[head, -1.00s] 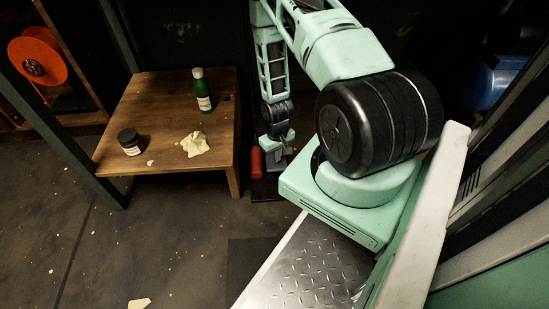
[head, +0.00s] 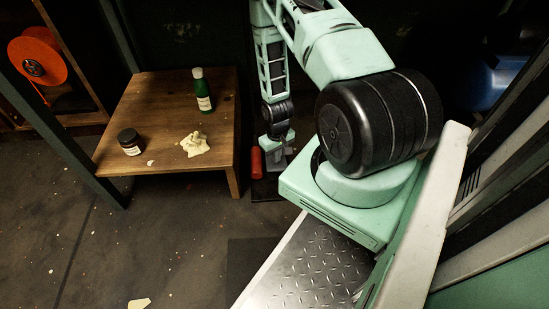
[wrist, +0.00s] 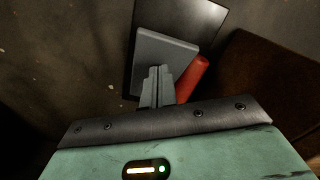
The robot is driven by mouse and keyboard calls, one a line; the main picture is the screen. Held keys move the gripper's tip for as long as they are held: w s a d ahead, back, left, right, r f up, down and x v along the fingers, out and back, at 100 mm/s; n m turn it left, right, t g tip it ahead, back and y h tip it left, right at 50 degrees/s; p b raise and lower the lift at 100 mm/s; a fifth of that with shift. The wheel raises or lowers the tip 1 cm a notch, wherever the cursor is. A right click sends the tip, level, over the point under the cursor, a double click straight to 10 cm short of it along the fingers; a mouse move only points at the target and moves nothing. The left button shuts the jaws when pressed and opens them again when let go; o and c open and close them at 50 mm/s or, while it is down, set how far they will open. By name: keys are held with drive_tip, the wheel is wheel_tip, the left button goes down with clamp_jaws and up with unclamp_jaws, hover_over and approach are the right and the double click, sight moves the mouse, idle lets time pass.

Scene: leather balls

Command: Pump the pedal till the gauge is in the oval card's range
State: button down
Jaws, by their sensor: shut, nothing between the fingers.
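The grey pedal (wrist: 163,47) lies on a dark base plate (wrist: 205,17) on the floor, beside a red cylinder (wrist: 194,80). In the head view the red cylinder (head: 256,161) stands beside the table leg, and my wrist partly hides the pedal. My gripper (wrist: 158,70) is shut and empty, pointing down with its fingertips over the pedal; I cannot tell whether they touch it. My gripper (head: 276,163) is small and dim in the head view. I see no gauge or oval card in either view.
A low wooden table (head: 165,98) stands left of my gripper, holding a green bottle (head: 203,92), a dark jar (head: 130,142) and a crumpled pale cloth (head: 195,144). An orange reel (head: 37,62) is at the far left. The floor in front of the table is mostly clear.

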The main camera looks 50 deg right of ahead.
sight(276, 165)
drive_tip(key=shift+w+d+f+b, duration=0.1)
drive_tip(key=shift+f+b, duration=0.85)
drive_tip(key=shift+f, duration=0.7)
drive_tip(key=shift+w+d+f+b, duration=0.1)
drive_tip(key=shift+f+b, duration=0.8)
drive_tip(key=shift+f, duration=0.7)
drive_tip(key=shift+r, duration=0.1)
wheel_tip(276, 165, up, 5)
drive_tip(key=p, duration=0.4)
drive_tip(key=shift+s+a+f+p, duration=0.15)
drive_tip(key=shift+f+p, duration=0.05)
drive_tip(key=shift+p, duration=0.15)
drive_tip(key=shift+f, duration=0.15)
wheel_tip(276, 165, up, 5)
drive_tip(key=p, duration=0.4)
drive_tip(key=shift+p, duration=0.35)
